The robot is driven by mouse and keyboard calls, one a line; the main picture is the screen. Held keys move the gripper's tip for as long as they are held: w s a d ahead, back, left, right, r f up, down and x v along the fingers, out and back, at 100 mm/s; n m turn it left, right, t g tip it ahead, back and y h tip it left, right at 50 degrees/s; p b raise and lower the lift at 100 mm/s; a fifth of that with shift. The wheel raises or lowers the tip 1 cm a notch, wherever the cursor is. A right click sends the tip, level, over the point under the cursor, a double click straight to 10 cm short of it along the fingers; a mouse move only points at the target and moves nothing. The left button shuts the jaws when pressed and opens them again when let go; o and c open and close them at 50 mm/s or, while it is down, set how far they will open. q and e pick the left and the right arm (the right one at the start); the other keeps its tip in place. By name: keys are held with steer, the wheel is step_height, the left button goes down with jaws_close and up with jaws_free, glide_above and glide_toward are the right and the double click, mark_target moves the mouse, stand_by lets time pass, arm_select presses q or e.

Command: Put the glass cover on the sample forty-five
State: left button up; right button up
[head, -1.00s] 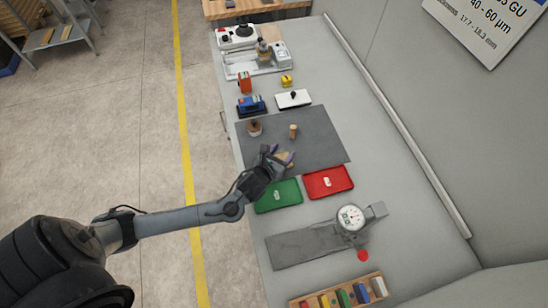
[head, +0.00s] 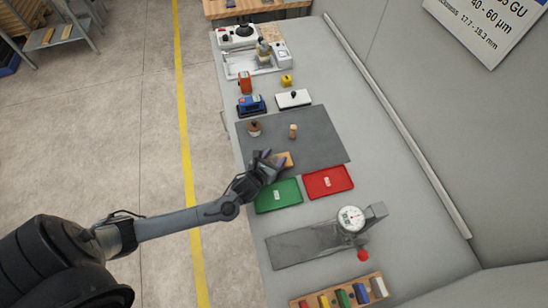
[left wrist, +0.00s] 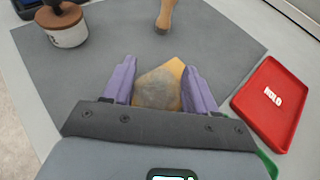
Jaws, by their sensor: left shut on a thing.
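My left gripper (head: 272,161) is low over the near part of the grey mat, beside a tan wooden panel (head: 286,159). In the left wrist view its purple fingers (left wrist: 161,92) are shut on a greyish, see-through piece (left wrist: 156,88), which looks like the glass cover. The tan panel (left wrist: 176,67) shows behind and through it. I cannot tell whether the cover touches the panel. No number is readable on the panel, so I cannot tell if it is sample forty-five. My right gripper is not in view.
The grey mat (head: 315,146) also holds a wooden-handled pot (head: 254,128) and a small wooden peg (head: 293,131). A green tray (head: 278,196) and a red tray (head: 328,182) lie near the gripper. A dial gauge (head: 351,218) stands in front.

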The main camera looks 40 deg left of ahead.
arm_select(q)
steer(key=shift+f, duration=0.15)
steer(key=o, duration=1.1)
steer(key=shift+c, duration=0.2)
